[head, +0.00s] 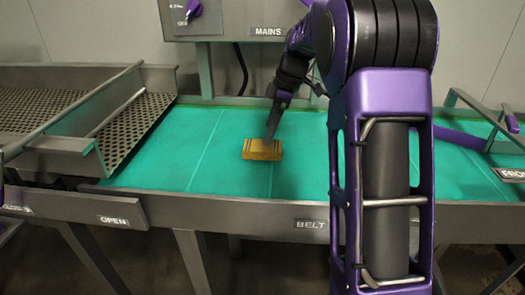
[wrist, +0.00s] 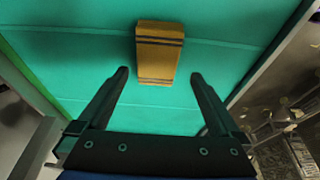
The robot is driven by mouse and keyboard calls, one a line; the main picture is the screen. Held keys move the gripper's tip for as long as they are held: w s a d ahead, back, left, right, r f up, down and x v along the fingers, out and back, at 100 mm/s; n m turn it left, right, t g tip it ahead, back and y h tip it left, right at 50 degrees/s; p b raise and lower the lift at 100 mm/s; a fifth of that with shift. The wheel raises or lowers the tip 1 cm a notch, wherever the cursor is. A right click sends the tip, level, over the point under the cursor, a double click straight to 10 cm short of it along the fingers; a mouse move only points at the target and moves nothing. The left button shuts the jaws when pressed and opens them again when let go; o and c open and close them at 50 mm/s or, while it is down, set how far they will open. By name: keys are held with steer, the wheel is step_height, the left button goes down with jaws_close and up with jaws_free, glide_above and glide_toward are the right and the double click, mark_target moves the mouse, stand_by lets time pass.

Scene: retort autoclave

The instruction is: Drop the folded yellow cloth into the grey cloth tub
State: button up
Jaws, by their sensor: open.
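The folded yellow cloth (head: 262,150) with dark stripes near its ends lies on the green belt in the head view. In the wrist view the cloth (wrist: 159,52) lies beyond my fingertips, roughly centred between them. My gripper (head: 272,125) is just above or behind the cloth in the head view; the exact gap is hard to tell. In the wrist view my gripper (wrist: 159,74) is open, its two dark fingers apart with nothing between them. I cannot make out the grey cloth tub in either view.
The green belt (head: 205,140) is clear around the cloth. A perforated metal tray (head: 140,122) stands at the left. A metal front rail with a BELT label (head: 310,224) and an OPEN label (head: 113,220) edges the belt. A rail frame (head: 480,107) stands at the right.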

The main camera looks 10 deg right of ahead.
steer(key=shift+x, duration=2.95)
steer(key=shift+w+d, duration=0.1)
steer(key=shift+w, duration=0.1)
steer(key=c, duration=1.3)
step_height(320, 180, up, 10)
steer(key=shift+p, duration=0.35)
